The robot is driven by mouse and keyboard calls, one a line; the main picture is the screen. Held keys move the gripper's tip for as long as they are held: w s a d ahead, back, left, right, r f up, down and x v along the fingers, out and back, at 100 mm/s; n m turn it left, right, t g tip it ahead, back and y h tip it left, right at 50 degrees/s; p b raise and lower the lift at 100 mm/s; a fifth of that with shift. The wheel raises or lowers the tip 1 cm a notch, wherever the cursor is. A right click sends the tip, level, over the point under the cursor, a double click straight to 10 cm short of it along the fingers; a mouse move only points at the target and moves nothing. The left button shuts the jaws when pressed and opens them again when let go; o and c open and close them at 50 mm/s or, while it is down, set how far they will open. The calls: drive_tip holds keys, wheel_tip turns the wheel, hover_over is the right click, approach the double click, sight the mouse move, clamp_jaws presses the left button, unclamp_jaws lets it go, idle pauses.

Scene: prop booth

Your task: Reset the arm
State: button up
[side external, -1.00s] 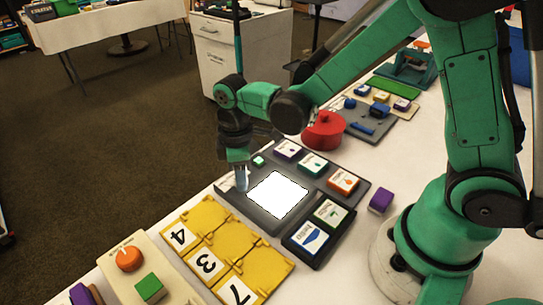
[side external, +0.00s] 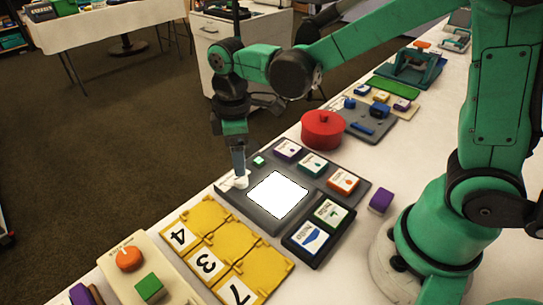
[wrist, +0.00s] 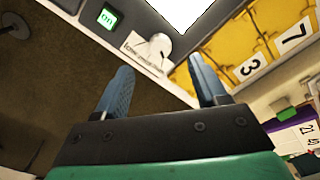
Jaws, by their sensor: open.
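My gripper (side external: 238,160) hangs pointing down over the left corner of the dark grey board (side external: 265,219). In the wrist view its two blue fingers (wrist: 161,78) are apart with nothing between them. A small white rounded piece (side external: 238,181) is at that board corner, just under the fingertips. It also shows in the wrist view (wrist: 157,46), beyond the fingers and apart from them. The board has a bright white square panel (side external: 278,193), a small green button (side external: 259,161) and several labelled coloured tiles.
A yellow tray with numbered lids (side external: 215,232) lies in front of the board. A beige board with an orange knob (side external: 129,258) and green cube (side external: 149,288) is at front left. A red round pot (side external: 322,130) and purple block (side external: 381,201) stand nearby. The table's left edge is close.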

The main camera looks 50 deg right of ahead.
drive_tip(key=shift+r, duration=0.2)
drive_tip(key=shift+d+r, duration=0.1)
drive_tip(key=s+d+r+m+t, duration=0.5)
drive_tip(key=s+d+m+t, duration=0.1)
drive_tip(key=m, duration=0.4)
drive_tip(key=shift+d+r+t, duration=0.15)
drive_tip(key=shift+d+t, duration=0.15)
drive_tip(key=shift+t, duration=0.4)
